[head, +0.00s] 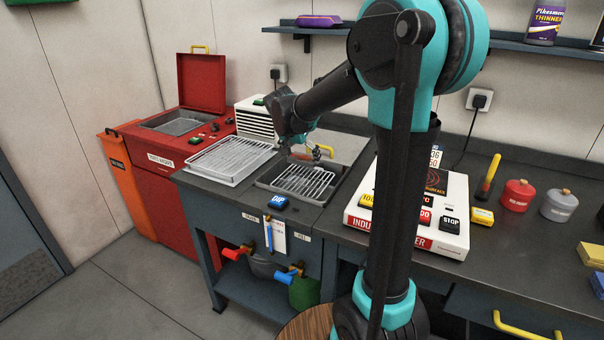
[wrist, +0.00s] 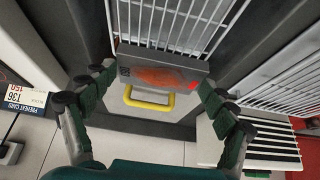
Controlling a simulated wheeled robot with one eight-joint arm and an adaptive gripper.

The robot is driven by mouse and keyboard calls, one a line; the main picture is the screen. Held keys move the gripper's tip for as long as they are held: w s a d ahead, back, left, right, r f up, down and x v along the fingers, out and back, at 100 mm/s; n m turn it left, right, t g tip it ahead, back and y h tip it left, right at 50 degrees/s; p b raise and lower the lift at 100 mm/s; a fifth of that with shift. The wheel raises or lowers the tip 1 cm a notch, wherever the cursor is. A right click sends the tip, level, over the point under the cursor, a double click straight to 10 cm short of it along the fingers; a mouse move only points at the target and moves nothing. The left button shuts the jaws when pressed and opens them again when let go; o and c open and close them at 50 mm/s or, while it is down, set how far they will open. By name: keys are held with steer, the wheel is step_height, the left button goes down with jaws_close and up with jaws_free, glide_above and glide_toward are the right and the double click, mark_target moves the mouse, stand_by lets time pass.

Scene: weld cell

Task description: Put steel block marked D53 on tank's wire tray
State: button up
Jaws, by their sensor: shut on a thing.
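The tank (head: 268,187) is a basin set into the dark bench, with a wire tray (head: 303,181) in its opening. In the wrist view the wire tray (wrist: 160,22) shows as white bars at the top. My gripper (head: 312,152) is low above the tank's back part. In the wrist view its green fingers (wrist: 160,80) are on both sides of a grey steel block (wrist: 190,68), shut on it. The block has an orange patch on its face and a small dark mark at its left end; the mark is unreadable. Whether the block touches the tray is unclear.
A lid with a yellow handle (wrist: 150,98) stands behind the tank. A white wire rack on a tray (head: 232,158) is left of it, near a white louvred box (head: 256,120). A red open-lidded machine (head: 175,172) stands further left. A white induction heater (head: 440,232) is right.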

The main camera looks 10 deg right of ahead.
mark_target(304, 178)
steer(key=shift+f, duration=3.45)
steer(key=o, duration=1.7)
steer(key=shift+f, duration=0.1)
steer(key=v, duration=1.2)
